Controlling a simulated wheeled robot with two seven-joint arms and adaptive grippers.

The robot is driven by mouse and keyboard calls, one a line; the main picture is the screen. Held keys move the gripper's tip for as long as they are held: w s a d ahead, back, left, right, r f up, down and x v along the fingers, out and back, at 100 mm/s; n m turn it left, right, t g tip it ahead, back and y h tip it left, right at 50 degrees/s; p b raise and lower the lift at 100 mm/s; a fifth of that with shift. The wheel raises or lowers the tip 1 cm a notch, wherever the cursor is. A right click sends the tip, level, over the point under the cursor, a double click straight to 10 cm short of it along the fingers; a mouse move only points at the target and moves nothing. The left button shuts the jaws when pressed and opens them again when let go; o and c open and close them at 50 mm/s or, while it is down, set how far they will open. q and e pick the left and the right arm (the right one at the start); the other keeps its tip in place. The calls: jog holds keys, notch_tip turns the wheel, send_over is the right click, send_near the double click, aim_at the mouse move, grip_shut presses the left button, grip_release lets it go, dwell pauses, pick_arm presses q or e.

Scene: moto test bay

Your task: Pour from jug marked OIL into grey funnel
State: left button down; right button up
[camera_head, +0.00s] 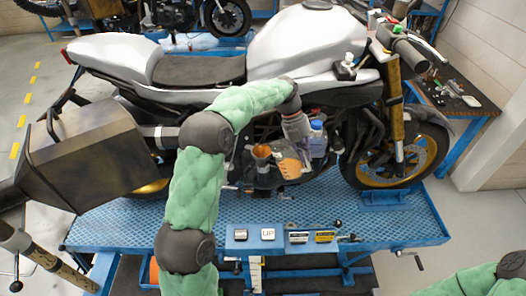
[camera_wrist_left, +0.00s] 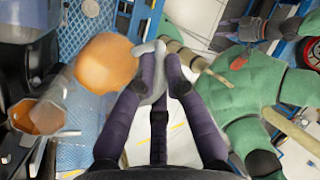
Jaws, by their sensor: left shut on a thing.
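The jug (camera_head: 289,168) is clear with amber liquid inside; it also shows in the left wrist view (camera_wrist_left: 105,62). It is held tilted in front of the motorcycle's lower side. My left gripper (camera_head: 303,153) is shut on its pale handle, its dark fingers (camera_wrist_left: 158,80) on either side of it. No OIL marking is readable. A small funnel-like opening (camera_head: 262,152), amber inside, is just left of the jug; an amber-filled opening also shows in the wrist view (camera_wrist_left: 42,117). I cannot tell whether liquid is flowing.
A bottle with a blue top (camera_head: 317,139) stands close right of the jug. The silver motorcycle (camera_head: 305,45) rises behind on a blue lift platform (camera_head: 390,223). A dark box-like body (camera_head: 90,145) is at left. A side table (camera_head: 450,100) with parts is at right.

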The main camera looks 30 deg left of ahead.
pick_arm(q)
jog(key=shift+d+r, duration=0.45)
jog(key=shift+r, duration=0.1)
jog(key=d+r, duration=0.3)
jog(key=shift+s, duration=0.3)
pick_arm(e)
jog(key=shift+r, duration=0.25)
pick_arm(q)
jog(key=shift+a, duration=0.1)
pick_arm(e)
jog(key=shift+d, duration=0.15)
